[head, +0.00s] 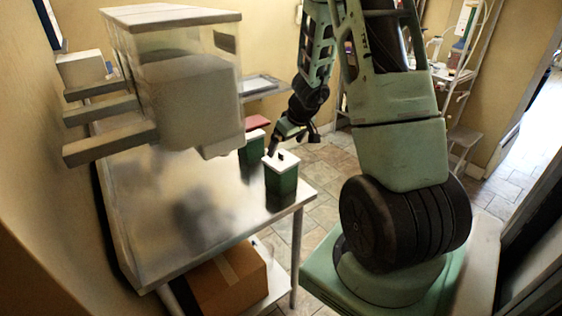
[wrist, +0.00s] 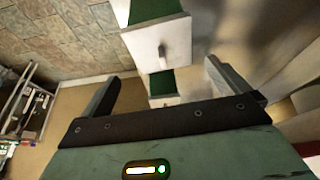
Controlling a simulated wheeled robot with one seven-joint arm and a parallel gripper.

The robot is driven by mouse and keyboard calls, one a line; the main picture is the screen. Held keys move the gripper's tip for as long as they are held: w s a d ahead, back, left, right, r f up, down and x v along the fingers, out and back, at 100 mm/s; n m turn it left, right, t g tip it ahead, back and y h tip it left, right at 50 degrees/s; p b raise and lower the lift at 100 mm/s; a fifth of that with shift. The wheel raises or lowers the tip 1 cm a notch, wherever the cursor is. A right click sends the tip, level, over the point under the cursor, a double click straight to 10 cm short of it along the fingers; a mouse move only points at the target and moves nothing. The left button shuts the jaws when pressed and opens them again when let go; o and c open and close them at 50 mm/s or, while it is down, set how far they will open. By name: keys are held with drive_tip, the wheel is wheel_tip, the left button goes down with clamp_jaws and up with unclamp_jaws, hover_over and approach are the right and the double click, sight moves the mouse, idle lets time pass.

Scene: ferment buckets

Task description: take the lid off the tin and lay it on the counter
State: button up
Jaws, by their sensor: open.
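The near tin (head: 281,183) is a green, square-sided container standing upright near the right edge of the metal counter (head: 225,225). Its white lid (head: 270,162) sits on top and has a small knob. My gripper (head: 291,143) is just above and behind this lid in the head view. In the wrist view my gripper (wrist: 161,72) is open, its fingers apart with nothing held. A white lid with a grey knob (wrist: 162,55) shows beyond the fingers, roughly in line with the gap. I cannot tell whether a finger touches the lid.
A second green tin with a white top (head: 252,143) stands just behind the near one. A red-topped item (head: 258,122) is behind that. A pale cabinet (head: 190,100) hangs over the counter's left part. A cardboard box (head: 222,283) sits underneath. The counter's front is clear.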

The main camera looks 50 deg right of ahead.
sight(281, 153)
drive_tip(key=shift+x, duration=2.7)
drive_tip(key=shift+w+a+r, duration=0.1)
drive_tip(key=shift+w+a, duration=0.05)
drive_tip(key=shift+a, duration=0.05)
drive_tip(key=c, duration=0.9)
